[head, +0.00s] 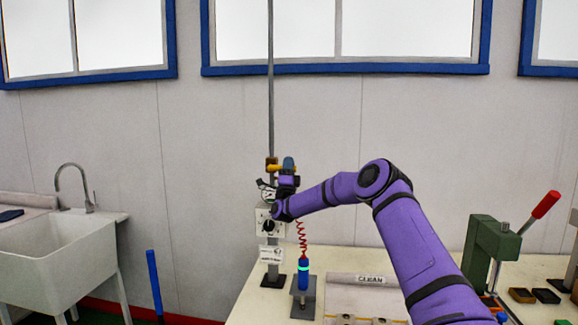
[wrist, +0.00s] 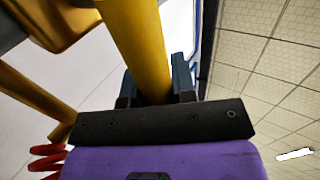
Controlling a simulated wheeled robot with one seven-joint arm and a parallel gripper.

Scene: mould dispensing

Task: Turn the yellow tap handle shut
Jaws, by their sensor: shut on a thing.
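The yellow tap handle (head: 275,168) sits on the brass fitting of the grey vertical pipe (head: 270,100) at the wall. In the wrist view the yellow handle (wrist: 138,45) runs up between the two dark fingers. My gripper (head: 288,164) is shut on the handle; it also shows in the wrist view (wrist: 156,85). A brass-coloured body (wrist: 62,28) and a second yellow bar (wrist: 30,98) lie to the left there. The gripper partly hides the tap in the head view, so the handle's exact angle is hard to tell.
A red coiled hose (head: 302,238) hangs below the tap to a blue nozzle (head: 303,270) on a stand. A gauge panel (head: 264,224) is beside the pipe. A green press (head: 488,250) with a red lever stands right on the bench. A sink (head: 60,262) is left.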

